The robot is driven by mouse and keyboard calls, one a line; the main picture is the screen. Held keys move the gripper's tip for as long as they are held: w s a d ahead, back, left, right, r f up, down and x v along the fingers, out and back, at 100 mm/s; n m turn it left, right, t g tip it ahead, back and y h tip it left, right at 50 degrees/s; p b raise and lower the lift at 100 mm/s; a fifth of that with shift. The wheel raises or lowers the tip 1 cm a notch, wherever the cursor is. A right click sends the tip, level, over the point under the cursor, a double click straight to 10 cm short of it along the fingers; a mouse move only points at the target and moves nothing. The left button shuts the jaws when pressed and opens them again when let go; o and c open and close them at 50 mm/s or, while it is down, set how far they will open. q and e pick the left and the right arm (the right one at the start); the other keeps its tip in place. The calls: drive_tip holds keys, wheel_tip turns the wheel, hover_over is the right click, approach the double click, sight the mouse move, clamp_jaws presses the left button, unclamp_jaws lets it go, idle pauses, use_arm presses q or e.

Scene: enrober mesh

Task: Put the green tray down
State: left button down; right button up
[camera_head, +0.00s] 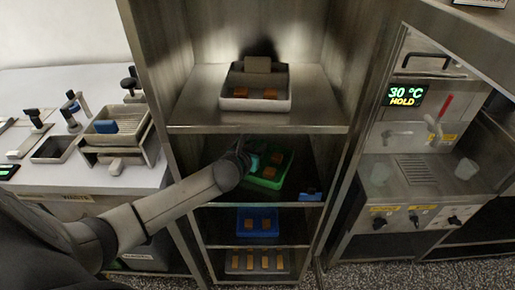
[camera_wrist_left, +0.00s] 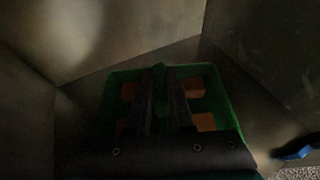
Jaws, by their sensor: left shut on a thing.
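The green tray (camera_head: 264,183) is inside the cabinet, at the second level from the top, with orange-brown pieces in it. In the left wrist view the tray (camera_wrist_left: 229,105) spreads around my fingers, with several pieces (camera_wrist_left: 204,122) on both sides of them. My left gripper (camera_head: 249,161) reaches in from the left and is shut on a green part of the tray, seen between the fingers (camera_wrist_left: 164,72) in the wrist view. I cannot tell whether the tray's underside touches the shelf. The fingers hide the tray's middle. My right gripper is not in view.
A grey tray (camera_head: 255,104) with pieces stands on the shelf above. A blue tray (camera_head: 258,232) and another grey tray (camera_head: 257,274) stand on the levels below. A small blue object (camera_head: 311,194) is at the shelf's right front. Metal side walls close in the bay.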

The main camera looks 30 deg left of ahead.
use_arm(q)
drive_tip(key=shift+w+r, duration=0.1)
drive_tip(key=shift+r, duration=0.05)
drive_tip(key=c, duration=1.2)
unclamp_jaws()
drive_tip(key=shift+f, duration=0.2)
drive_tip(key=o, duration=0.4)
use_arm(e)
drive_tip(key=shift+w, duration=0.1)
use_arm(q)
drive_tip(key=shift+r, duration=0.1)
